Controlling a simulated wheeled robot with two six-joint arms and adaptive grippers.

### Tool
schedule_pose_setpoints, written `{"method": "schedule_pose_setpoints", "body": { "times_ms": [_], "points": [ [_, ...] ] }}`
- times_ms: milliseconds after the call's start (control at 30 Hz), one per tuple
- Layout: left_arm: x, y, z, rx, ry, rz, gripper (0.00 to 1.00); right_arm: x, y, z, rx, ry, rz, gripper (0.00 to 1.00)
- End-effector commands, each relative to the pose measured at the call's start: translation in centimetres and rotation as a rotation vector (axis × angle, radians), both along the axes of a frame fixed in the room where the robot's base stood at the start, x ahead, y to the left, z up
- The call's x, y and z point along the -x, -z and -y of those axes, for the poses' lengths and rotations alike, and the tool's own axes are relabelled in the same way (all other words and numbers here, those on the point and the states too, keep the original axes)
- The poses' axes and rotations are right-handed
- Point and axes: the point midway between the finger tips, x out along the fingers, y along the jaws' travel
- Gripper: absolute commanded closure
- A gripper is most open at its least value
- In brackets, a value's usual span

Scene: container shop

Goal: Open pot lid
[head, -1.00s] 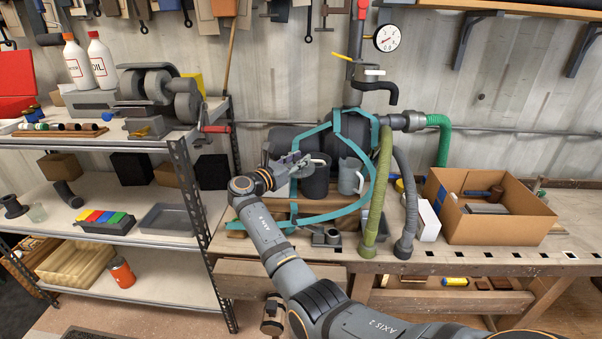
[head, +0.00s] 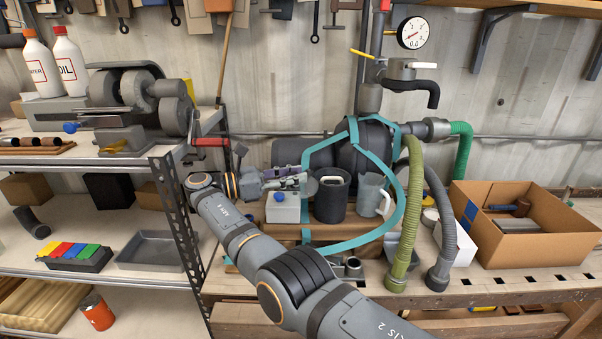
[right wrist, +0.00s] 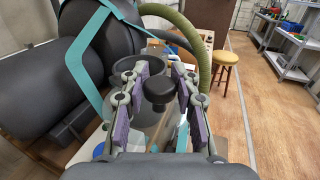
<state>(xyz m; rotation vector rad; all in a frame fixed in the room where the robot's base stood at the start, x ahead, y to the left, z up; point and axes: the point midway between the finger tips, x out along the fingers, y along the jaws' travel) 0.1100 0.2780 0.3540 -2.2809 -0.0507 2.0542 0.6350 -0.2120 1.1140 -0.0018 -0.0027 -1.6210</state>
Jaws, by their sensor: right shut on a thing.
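The dark grey pot (head: 330,202) stands on a wooden board on the workbench, its mouth looking uncovered in the head view with a pale curved piece inside. My right gripper (head: 303,181) reaches in level from the left, at the pot's left rim. It is shut on the dark knob (right wrist: 158,90) of the pot lid, seen between its purple pads in the right wrist view. A small grey round edge by the fingertips in the head view looks like the lid, tilted beside the mouth. How far the lid is from the rim is hidden. My left gripper is not in view.
A grey pitcher (head: 371,195) is close on the right. Teal straps, a dark tank (head: 362,150) and a green hose (head: 405,220) crowd behind and right. A cardboard box (head: 520,240) stands further right.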

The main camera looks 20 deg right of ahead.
Motion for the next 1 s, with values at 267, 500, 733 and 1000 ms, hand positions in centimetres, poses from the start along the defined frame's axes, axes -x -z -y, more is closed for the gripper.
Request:
{"method": "schedule_pose_setpoints", "body": {
  "times_ms": [267,500,733,1000],
  "points": [
    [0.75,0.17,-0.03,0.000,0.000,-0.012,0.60,0.23,0.34,-0.37,-0.005,0.005,-0.006,1.00],
    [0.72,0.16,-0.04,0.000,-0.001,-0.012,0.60,0.24,0.39,-0.38,-0.006,0.005,-0.007,0.64],
    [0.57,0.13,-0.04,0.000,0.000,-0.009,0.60,0.20,0.22,-0.33,-0.004,0.005,-0.004,0.46],
    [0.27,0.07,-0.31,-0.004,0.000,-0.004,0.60,0.16,-0.50,-0.31,-0.003,0.004,0.000,0.46]
  ]
}}
